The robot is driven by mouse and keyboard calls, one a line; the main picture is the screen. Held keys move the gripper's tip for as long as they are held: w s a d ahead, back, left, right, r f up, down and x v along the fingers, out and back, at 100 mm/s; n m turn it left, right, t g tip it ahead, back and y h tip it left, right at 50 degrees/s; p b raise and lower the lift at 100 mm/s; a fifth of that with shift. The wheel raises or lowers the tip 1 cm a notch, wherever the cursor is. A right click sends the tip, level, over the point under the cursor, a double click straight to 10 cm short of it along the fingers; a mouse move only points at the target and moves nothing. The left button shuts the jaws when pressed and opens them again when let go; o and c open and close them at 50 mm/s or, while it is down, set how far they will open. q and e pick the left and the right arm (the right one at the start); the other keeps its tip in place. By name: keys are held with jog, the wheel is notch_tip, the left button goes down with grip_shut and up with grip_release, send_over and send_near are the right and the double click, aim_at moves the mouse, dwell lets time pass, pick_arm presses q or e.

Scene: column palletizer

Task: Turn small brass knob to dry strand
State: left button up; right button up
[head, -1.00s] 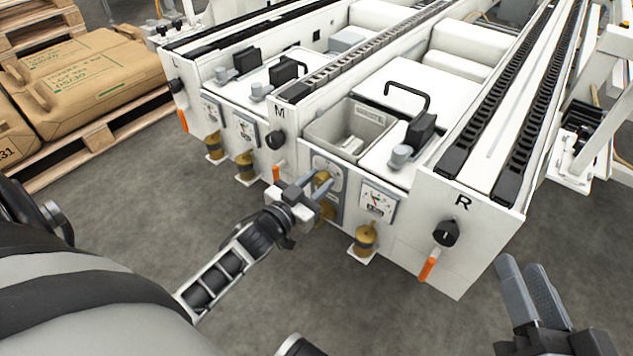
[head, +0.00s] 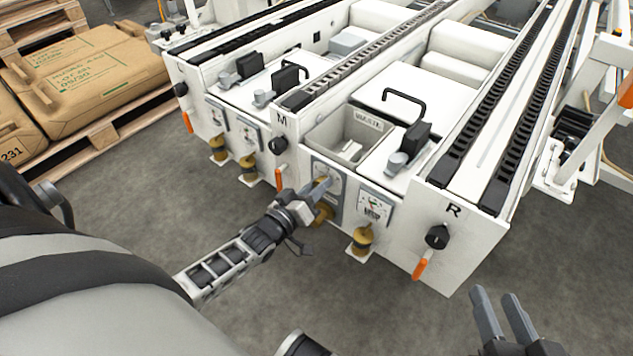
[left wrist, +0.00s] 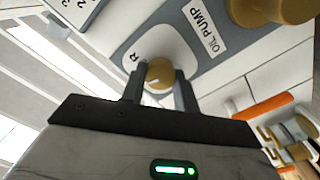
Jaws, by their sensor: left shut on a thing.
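The small brass knob (left wrist: 159,72) sits on a round white dial on a grey plate marked "OIL PUMP", and a pale mark shows on its face. My left gripper (left wrist: 160,88) has one finger on each side of the knob and is shut on it. In the head view my left gripper (head: 318,190) is at the grey plate on the front of the middle white unit and hides the knob there. My right gripper (head: 505,310) is at the lower right, empty, fingers apart, away from the machine.
A larger brass fitting (left wrist: 275,10) is close to the knob. Black rotary switches (head: 437,236) and orange handles (head: 421,268) stick out of the front faces. Pallets with brown sacks (head: 95,75) stand at the left. The floor in front is clear.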

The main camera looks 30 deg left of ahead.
pick_arm(q)
jog(key=n, duration=0.3)
pick_arm(e)
jog(key=shift+d, duration=0.1)
pick_arm(q)
jog(key=shift+n, duration=0.4)
jog(key=o, duration=1)
jog(key=shift+s+p, duration=0.1)
jog(key=shift+p, duration=0.2)
jog(key=s+p, duration=0.1)
jog(key=s, duration=0.4)
jog(key=s+a+p, duration=0.1)
jog(key=s, duration=0.4)
jog(key=s+p, duration=0.1)
jog(key=s, duration=0.4)
jog(key=shift+s+a+p, duration=0.15)
jog(key=shift+s+p, duration=0.2)
jog(key=shift+s, duration=0.05)
pick_arm(e)
jog(key=shift+d+f+n+g+h, duration=0.15)
jog(key=shift+d+f+g+h, duration=0.25)
jog(key=shift+f, duration=0.2)
jog(key=shift+d+f+n+g+h, duration=0.2)
jog(key=shift+f+g+h, duration=0.1)
jog(key=shift+f+g, duration=0.25)
